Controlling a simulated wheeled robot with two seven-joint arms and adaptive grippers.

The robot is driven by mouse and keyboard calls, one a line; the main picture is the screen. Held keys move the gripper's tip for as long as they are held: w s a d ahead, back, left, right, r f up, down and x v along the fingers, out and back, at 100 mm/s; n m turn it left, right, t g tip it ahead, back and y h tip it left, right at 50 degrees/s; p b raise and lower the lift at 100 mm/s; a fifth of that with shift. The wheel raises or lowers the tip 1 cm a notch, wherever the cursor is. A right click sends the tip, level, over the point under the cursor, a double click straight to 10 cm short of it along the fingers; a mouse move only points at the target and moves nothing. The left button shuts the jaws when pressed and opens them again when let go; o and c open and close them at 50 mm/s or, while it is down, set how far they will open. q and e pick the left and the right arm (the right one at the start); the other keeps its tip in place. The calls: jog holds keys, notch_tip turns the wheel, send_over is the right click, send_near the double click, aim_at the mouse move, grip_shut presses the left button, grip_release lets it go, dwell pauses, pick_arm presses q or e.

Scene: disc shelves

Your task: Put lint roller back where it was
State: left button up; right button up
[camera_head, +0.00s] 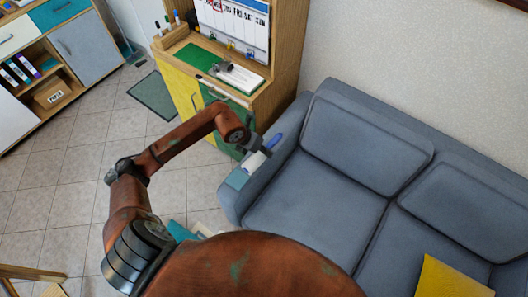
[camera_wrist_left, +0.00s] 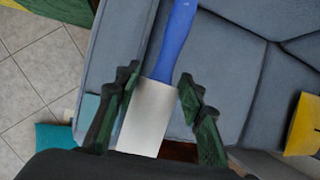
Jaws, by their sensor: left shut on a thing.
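The lint roller has a white roll (camera_head: 253,162) and a blue handle (camera_head: 275,142). My left gripper (camera_head: 255,150) is shut on it, over the left armrest of the grey-blue sofa (camera_head: 330,190). In the left wrist view, the white roll of the lint roller (camera_wrist_left: 148,118) lies between the dark green fingers of my left gripper (camera_wrist_left: 157,88), and its handle points up and away. I cannot tell whether the roller touches the armrest. A small teal patch (camera_head: 237,179) lies on the armrest's front end, beside the roller. My right gripper is not in view.
A wooden cabinet with yellow and green doors (camera_head: 182,96) stands behind the armrest. A yellow cushion (camera_head: 450,280) lies on the sofa at the right. A shelf unit (camera_head: 85,45) stands at the far left. Tiled floor (camera_head: 60,185) is open left of my arm.

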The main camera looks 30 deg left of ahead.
pick_arm(q)
jog(key=shift+w+a+n, duration=0.1)
jog(key=shift+a+n, duration=0.15)
jog(key=shift+n, duration=0.05)
jog(key=w+a+f+b, duration=0.1)
jog(key=w+f, duration=0.2)
jog(key=w, duration=0.1)
jog(key=w+a+f+b, duration=0.1)
jog(key=w+f+b, duration=0.1)
jog(key=w+f, duration=0.1)
jog(key=w+a+f+b, duration=0.1)
jog(key=w+f, duration=0.2)
jog(key=w, duration=0.3)
jog(key=shift+f+b, duration=0.3)
jog(key=f, duration=0.1)
jog(key=f+b, duration=0.1)
jog(key=f, duration=0.1)
jog(key=shift+w+f, duration=0.2)
jog(key=shift+w, duration=0.1)
jog(key=shift+a+f, duration=0.1)
jog(key=shift+f, duration=0.05)
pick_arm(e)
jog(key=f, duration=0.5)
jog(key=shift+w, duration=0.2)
